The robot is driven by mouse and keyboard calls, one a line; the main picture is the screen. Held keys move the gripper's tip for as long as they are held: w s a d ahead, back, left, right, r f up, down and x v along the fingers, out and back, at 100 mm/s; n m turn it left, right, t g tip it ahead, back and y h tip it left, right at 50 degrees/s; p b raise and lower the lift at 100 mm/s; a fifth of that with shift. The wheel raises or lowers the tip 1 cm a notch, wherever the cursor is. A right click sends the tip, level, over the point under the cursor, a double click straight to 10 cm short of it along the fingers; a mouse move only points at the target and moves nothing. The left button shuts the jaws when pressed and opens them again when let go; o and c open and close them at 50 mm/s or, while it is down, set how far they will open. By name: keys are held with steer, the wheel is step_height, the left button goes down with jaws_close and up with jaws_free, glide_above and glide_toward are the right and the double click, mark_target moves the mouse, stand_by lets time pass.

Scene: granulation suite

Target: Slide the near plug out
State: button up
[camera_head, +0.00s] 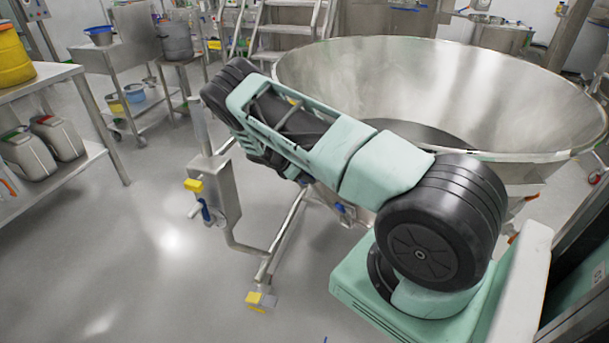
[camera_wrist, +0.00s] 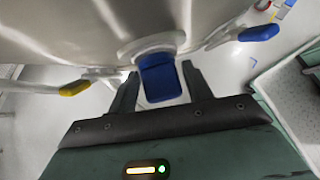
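A blue plug (camera_wrist: 160,77) sits at a round pale fitting (camera_wrist: 152,47) on the underside of a metal vessel in the wrist view. My gripper (camera_wrist: 161,68) has one dark finger on each side of the plug. The fingertips look very close to its sides, but I cannot tell whether they touch it. In the head view my gripper is hidden behind my arm and the vessel. A small blue part (camera_head: 341,208) shows below the big steel bowl (camera_head: 440,85); I cannot tell if it is the same plug.
A yellow-ended handle (camera_wrist: 75,88) stands left of the plug and a blue handle (camera_wrist: 258,33) to its right. A steel leg frame (camera_head: 282,235) with a yellow-tipped caster surrounds the vessel. The floor (camera_head: 150,250) to the left is clear.

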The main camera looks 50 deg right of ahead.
steer(key=c, duration=0.9)
steer(key=shift+w+a, duration=0.25)
steer(key=shift+a, duration=0.6)
steer(key=shift+w+a, duration=0.25)
steer(key=shift+a, duration=0.55)
steer(key=o, duration=1.3)
steer(key=shift+o, duration=0.2)
steer(key=shift+a, duration=0.1)
steer(key=b+v, duration=0.1)
steer(key=v, duration=1.6)
steer(key=shift+a, duration=0.15)
steer(key=shift+r, duration=0.1)
